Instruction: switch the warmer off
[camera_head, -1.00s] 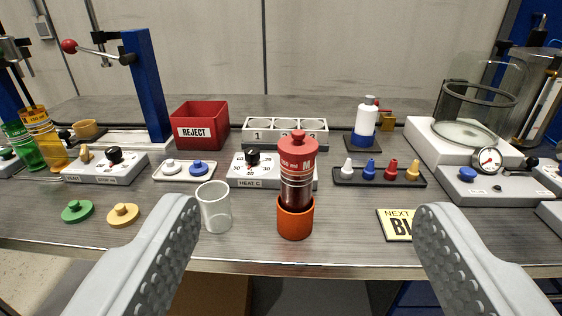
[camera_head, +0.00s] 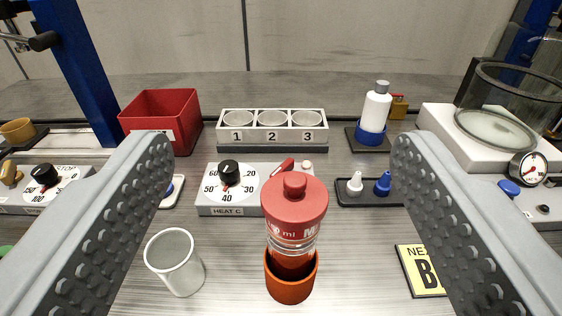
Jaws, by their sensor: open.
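The warmer, a pale box labelled HEAT C (camera_head: 212,205), sits on the bench in the middle of the view. Its black dial knob (camera_head: 229,173) stands on a white scale, with a red mark toward 40. A red lever (camera_head: 284,166) shows at the box's back right, beside a small pale round button or lamp (camera_head: 307,164). A red-capped bottle (camera_head: 294,215) in an orange cup (camera_head: 290,284) stands in front and hides the box's right front. My gripper (camera_head: 282,150) is open and empty, its fingers to either side of the warmer in the view.
A dark tray (camera_head: 370,197) with small nozzles lies right, partly behind my finger.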

